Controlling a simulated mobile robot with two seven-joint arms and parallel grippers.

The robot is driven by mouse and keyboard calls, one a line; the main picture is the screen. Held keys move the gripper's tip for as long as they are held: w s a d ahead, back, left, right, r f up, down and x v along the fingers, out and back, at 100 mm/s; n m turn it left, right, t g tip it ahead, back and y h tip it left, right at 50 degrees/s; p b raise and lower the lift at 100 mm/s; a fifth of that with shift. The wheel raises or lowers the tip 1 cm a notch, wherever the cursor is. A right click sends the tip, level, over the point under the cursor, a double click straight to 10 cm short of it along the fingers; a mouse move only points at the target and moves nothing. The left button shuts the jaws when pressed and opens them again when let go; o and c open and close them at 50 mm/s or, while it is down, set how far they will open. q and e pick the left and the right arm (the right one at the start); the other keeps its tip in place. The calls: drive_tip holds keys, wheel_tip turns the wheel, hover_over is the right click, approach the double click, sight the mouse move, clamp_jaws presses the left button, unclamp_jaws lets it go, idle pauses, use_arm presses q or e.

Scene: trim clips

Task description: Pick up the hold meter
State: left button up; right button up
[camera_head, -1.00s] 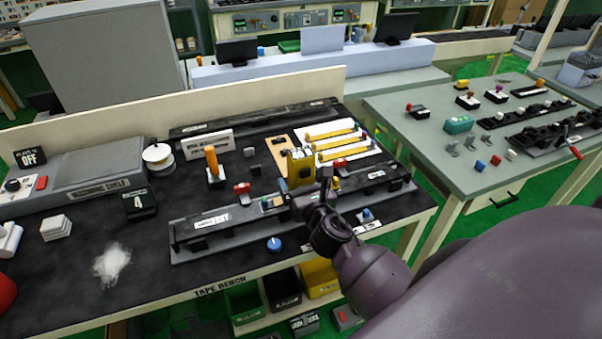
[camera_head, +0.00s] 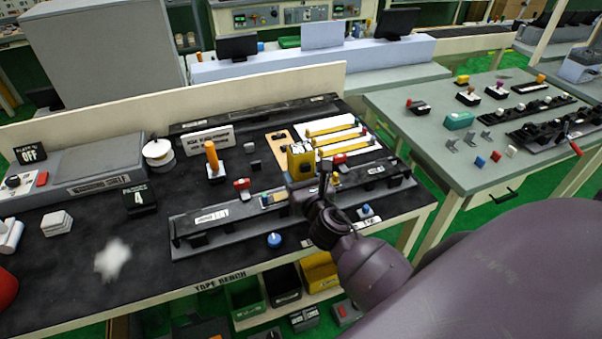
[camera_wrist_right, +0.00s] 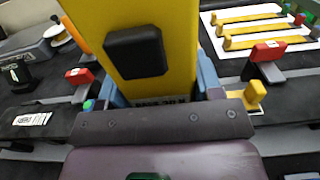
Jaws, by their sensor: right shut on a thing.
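The hold meter appears to be the yellow block (camera_head: 301,158) with a black pad, upright at the back edge of the grey rail on the dark bench. In the right wrist view the yellow block (camera_wrist_right: 183,40) fills the upper middle, with dark lettering low on its face. My right gripper (camera_wrist_right: 160,85) is shut on it, with a blue-grey finger on each side. In the head view my right gripper (camera_head: 304,178) is partly hidden by its own wrist. I cannot tell whether the block's underside touches anything. My left gripper is out of view.
The grey rail (camera_head: 215,217) runs along the bench front. Red clips (camera_head: 242,184) stand on either side of the block. A white board with yellow strips (camera_head: 330,133) lies behind right, and an orange-handled tool (camera_head: 211,156) stands left.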

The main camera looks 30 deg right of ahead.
sight(305, 156)
wheel_tip(305, 156, up, 8)
drive_tip(key=p, duration=0.2)
drive_tip(key=shift+r+p, duration=0.1)
drive_tip(key=shift+p, duration=0.3)
wheel_tip(305, 156, up, 11)
drive_tip(key=p, duration=0.2)
use_arm(q)
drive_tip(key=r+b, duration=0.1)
drive_tip(key=b, duration=0.2)
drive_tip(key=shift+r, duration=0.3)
use_arm(e)
drive_tip(key=s+a+f+n+y, duration=0.2)
drive_tip(key=s+a+f+y, duration=0.1)
drive_tip(key=a+f, duration=0.8)
drive_tip(key=shift+s+a+n+t+y, duration=0.2)
drive_tip(key=shift+s+n+t+y, duration=0.15)
drive_tip(key=shift+y, duration=0.35)
drive_tip(key=shift+w+f, duration=0.1)
drive_tip(key=shift+w, duration=0.05)
